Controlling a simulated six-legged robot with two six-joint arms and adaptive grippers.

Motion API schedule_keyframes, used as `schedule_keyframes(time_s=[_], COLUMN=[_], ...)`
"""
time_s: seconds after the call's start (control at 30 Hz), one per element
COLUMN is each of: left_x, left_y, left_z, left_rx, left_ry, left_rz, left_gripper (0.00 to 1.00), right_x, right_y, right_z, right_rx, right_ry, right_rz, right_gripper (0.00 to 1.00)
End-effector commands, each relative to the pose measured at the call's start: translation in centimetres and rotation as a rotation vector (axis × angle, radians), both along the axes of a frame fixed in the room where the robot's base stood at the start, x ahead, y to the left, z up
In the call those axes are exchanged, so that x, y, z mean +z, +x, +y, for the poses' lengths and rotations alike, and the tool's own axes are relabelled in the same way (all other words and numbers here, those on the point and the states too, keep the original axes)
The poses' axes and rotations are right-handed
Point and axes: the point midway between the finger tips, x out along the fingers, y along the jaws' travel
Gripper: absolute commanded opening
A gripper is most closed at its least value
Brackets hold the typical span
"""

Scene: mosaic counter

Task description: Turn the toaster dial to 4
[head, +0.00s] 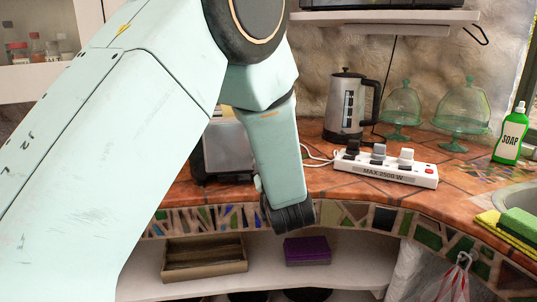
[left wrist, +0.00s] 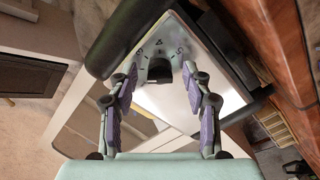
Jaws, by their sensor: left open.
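The toaster (head: 228,148) stands on the counter in the head view, mostly hidden behind my left arm. The left wrist view shows its pale metal panel (left wrist: 205,98) with dark edges, tilted in the picture. A black dial (left wrist: 159,70) sits on that panel with small digits around it; I cannot tell for certain which digit it points to. My left gripper (left wrist: 160,75) is open, with its purple-padded fingers on either side of the dial in the picture. I see no clear contact with the dial. In the head view my left gripper is hidden. My right gripper is not in view.
A power strip (head: 386,169) with plugs lies right of the toaster, with a kettle (head: 345,105) behind it. Glass domes (head: 462,108), a green soap bottle (head: 511,135) and a sink (head: 518,197) are farther right. A shelf (head: 345,275) below holds a wooden tray (head: 204,266) and a purple box (head: 307,251).

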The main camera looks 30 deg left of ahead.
Motion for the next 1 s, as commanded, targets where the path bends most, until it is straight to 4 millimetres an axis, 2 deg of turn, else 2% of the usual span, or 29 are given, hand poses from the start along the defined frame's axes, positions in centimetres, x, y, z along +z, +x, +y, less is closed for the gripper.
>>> schedule_keyframes(time_s=[0.3,0.87,1.0], left_x=[0.01,0.04,0.12], left_y=[-0.2,-0.08,-0.02], left_z=[-0.12,-0.01,0.03], left_rx=[0.001,0.001,0.001], left_ry=[0.0,0.0,0.001], left_rz=[-0.001,-0.002,-0.003], left_gripper=[0.49,0.01,0.0], right_x=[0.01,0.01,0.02], right_y=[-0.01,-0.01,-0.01], right_z=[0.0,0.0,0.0], right_rx=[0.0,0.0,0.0], right_ry=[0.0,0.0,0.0], right_rz=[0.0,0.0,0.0], right_gripper=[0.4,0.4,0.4])
